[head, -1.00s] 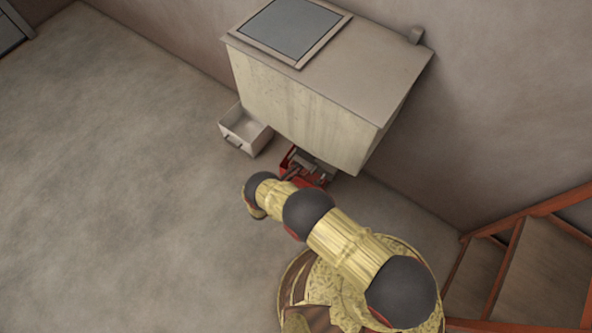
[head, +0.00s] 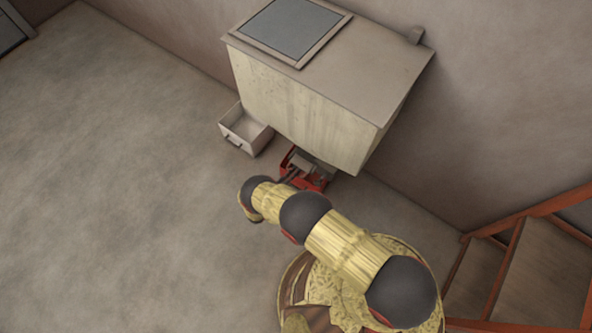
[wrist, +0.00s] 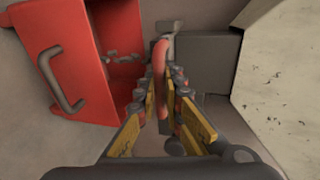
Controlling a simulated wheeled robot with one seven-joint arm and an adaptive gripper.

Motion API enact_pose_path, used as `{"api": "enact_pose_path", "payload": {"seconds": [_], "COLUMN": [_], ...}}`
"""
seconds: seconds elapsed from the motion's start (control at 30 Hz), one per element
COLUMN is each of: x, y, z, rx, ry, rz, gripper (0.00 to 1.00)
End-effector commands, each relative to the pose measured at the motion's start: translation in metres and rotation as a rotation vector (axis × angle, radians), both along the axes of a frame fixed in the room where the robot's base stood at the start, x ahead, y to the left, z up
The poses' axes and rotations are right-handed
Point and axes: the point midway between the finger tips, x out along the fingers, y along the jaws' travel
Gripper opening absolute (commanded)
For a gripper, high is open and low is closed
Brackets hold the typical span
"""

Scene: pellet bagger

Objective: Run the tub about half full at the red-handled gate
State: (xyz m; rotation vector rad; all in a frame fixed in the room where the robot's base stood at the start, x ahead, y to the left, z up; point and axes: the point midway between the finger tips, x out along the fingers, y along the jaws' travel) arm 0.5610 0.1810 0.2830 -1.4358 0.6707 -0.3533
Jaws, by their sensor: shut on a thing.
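A red tub (wrist: 70,60) with a grey pull handle is at the left of the wrist view. In the head view the tub (head: 316,184) stands on the floor under the hopper's front edge, partly covered by my arm. My gripper (wrist: 164,88) is shut on the red gate handle (wrist: 161,62), which runs upright between its fingers. The grey gate housing (wrist: 207,60) is just beyond the handle. Small grey shapes show at the tub's inner right side; I cannot tell whether they are pellets, nor the fill level. In the head view my gripper is hidden.
The pale hopper (head: 290,100) stands against the wall, and its side (wrist: 280,80) bounds the wrist view at right. A light open-topped tub (head: 236,138) sits on the floor left of the red one. The left floor is clear.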

Motion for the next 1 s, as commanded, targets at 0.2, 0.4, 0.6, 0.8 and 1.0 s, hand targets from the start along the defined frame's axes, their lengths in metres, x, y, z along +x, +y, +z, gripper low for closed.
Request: {"api": "enact_pose_path", "payload": {"seconds": [0.2,0.4,0.6,0.8,1.0], "x": [-0.028,-0.033,-0.033,-0.032,-0.032], "y": [0.022,0.025,0.025,0.025,0.025], "z": [-0.001,-0.001,-0.001,-0.001,0.000], "rx": [0.000,0.001,0.001,0.000,0.000], "ry": [0.002,0.002,0.002,0.001,0.001], "rz": [0.004,0.001,0.001,0.001,0.001], "gripper": [0.00,0.00,0.10,0.21,0.26]}}
